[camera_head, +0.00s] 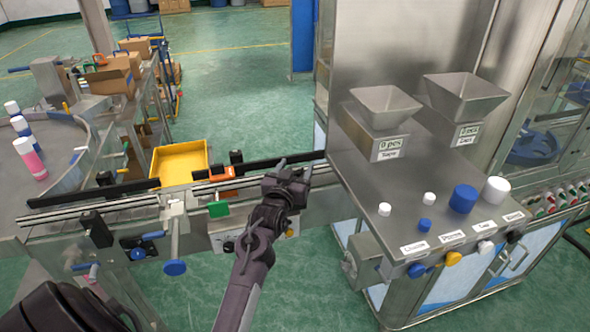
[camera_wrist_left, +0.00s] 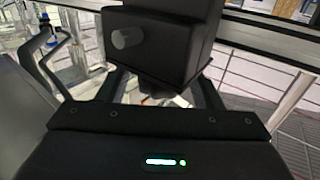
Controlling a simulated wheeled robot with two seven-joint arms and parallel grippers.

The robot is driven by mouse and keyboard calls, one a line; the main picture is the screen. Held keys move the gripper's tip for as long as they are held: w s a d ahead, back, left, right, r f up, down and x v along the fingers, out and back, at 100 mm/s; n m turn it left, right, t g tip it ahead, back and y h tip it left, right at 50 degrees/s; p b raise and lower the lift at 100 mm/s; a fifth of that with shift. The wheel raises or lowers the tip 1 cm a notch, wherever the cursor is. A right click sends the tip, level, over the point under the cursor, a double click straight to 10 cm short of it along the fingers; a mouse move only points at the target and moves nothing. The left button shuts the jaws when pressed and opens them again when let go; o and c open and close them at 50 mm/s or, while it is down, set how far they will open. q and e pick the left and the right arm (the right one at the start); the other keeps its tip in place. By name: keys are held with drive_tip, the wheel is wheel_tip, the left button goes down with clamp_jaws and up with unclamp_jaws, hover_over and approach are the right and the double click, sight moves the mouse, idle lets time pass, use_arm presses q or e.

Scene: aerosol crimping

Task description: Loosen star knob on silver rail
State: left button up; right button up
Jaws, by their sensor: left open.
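The silver rail (camera_head: 130,205) runs along the front of the conveyor, beside a black guide rail (camera_head: 262,164). My left gripper (camera_head: 296,168) is at the right end of the rails, near the steel cabinet, with its fingers apart. In the left wrist view, a large black block (camera_wrist_left: 160,45) with a grey round end fills the space ahead of my left gripper (camera_wrist_left: 158,90). The fingers show partly below and beside it. I cannot make out the star knob; the gripper may hide it. I cannot tell whether the fingers touch anything. My right gripper is not in view.
A yellow tray (camera_head: 180,160) stands behind the rails. The steel cabinet (camera_head: 400,215) with caps and hoppers blocks the right. Green floor lies in front.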

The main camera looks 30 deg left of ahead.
use_arm(q)
drive_tip(key=shift+s+d+f, duration=0.1)
drive_tip(key=shift+s+f, duration=0.05)
drive_tip(key=shift+s, duration=0.15)
drive_tip(key=b+v, duration=0.2)
drive_tip(key=v, duration=0.5)
drive_tip(key=shift+s, duration=0.15)
